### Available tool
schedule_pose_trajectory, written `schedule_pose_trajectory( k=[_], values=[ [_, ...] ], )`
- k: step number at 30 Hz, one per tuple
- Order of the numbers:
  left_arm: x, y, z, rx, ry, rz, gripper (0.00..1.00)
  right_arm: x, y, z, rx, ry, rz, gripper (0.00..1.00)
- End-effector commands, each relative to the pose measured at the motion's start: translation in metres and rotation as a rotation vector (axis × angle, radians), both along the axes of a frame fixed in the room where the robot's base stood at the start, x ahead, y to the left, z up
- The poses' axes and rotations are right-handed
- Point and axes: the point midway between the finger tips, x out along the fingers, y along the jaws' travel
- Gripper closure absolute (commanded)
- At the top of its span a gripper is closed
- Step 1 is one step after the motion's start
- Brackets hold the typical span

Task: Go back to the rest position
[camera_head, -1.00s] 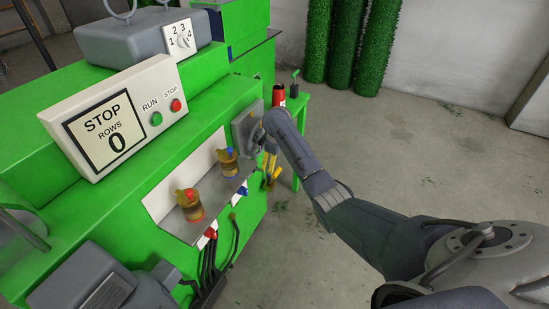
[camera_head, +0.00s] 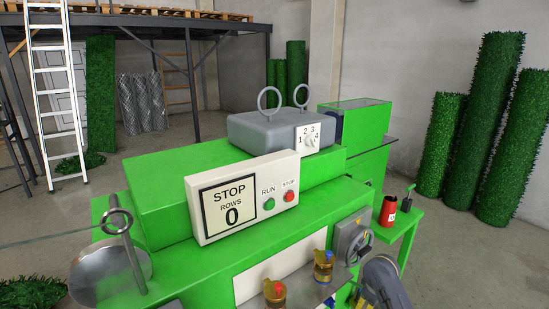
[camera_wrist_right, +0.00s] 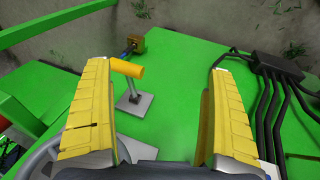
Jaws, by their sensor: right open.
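My right gripper (camera_wrist_right: 160,72) is open, with its two yellow fingers spread wide in the right wrist view. A lever with a yellow handle (camera_wrist_right: 128,68) on a grey base shows between the fingers; I see nothing gripped. In the head view my right wrist (camera_head: 385,280) is at the bottom edge, in front of the green machine (camera_head: 150,205) and just below its grey handwheel box (camera_head: 350,236). The fingers are mostly hidden there. My left gripper is not in view.
The control panel (camera_head: 243,197) reads STOP, rows 0. Two brass fittings, one with a red top (camera_head: 275,293) and one with a blue top (camera_head: 323,267), stand near my right wrist. Black cables (camera_wrist_right: 262,85) run beside the right finger. A red can (camera_head: 388,211) stands on a green side table.

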Motion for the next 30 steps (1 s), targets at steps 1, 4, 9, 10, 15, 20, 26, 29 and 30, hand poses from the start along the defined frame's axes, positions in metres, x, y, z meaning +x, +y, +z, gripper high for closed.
schedule_pose_trajectory(
  k=[1,4,9,10,15,20,26,29,30],
  values=[
    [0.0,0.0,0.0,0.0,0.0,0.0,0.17,-0.02,0.006,-0.013,-0.016,-0.011,0.006,0.1],
    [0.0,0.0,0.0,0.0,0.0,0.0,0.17,-0.053,0.014,-0.028,-0.048,-0.041,0.012,0.1],
    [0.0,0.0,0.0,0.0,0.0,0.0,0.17,-0.114,0.027,-0.043,-0.094,-0.093,0.02,0.1],
    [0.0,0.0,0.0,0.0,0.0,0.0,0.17,-0.125,0.029,-0.045,-0.1,-0.103,0.02,0.1],
    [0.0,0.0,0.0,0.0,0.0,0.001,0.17,-0.188,0.04,-0.043,-0.137,-0.163,0.02,0.1],
    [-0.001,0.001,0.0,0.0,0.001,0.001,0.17,-0.248,0.047,-0.028,-0.167,-0.219,0.013,0.1],
    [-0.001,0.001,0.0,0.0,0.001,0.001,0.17,-0.301,0.05,-0.004,-0.192,-0.275,-0.001,0.1],
    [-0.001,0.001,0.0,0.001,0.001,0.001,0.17,-0.319,0.05,0.007,-0.201,-0.293,-0.007,0.1],
    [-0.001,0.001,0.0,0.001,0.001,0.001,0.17,-0.324,0.05,0.011,-0.205,-0.299,-0.01,0.1]
  ],
)
